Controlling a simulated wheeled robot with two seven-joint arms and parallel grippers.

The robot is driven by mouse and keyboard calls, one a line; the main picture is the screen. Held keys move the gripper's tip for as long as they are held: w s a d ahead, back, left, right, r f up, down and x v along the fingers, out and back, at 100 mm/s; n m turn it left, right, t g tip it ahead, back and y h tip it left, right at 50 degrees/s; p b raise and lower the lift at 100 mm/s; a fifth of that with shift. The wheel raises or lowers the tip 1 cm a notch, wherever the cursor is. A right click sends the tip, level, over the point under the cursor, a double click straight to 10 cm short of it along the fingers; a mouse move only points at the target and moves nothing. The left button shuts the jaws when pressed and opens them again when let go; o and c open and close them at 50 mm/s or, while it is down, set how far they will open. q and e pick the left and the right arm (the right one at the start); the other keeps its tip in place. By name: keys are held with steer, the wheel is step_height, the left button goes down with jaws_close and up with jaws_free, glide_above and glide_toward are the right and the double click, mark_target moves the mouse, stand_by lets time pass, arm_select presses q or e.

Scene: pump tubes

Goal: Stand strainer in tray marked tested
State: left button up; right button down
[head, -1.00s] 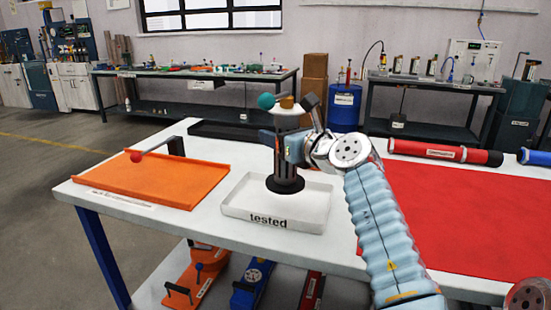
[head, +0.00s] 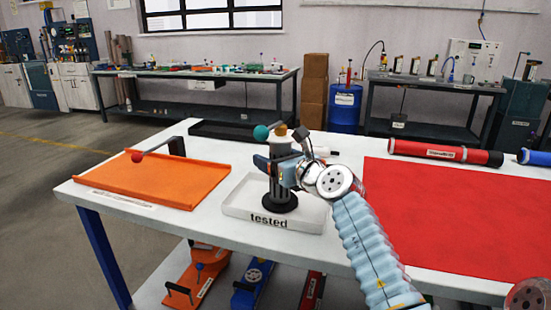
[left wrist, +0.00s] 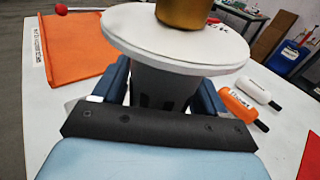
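The strainer (head: 279,184) has a dark slotted body, a black round base, a pale top flange and a brass-coloured knob. It stands upright inside the white tray marked "tested" (head: 300,216). Its base looks on or very close to the tray floor; I cannot tell whether it touches. My left gripper (head: 276,172) is around the strainer's body below the flange. In the left wrist view, its blue fingers lie on both sides of the grey body (left wrist: 160,88), under the flange (left wrist: 130,32).
An orange tray (head: 150,182) lies to the left, with a red ball (head: 137,157) near its back edge. A red mat (head: 460,215) covers the right side. A red-and-black tube (head: 440,151) lies behind it. Orange (left wrist: 238,104) and white (left wrist: 254,90) tubes lie near the strainer.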

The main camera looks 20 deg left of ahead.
arm_select(q)
steer(key=shift+o, duration=0.5)
steer(key=shift+r, duration=0.1)
steer(key=b+v, duration=0.1)
steer(key=v, duration=1.1)
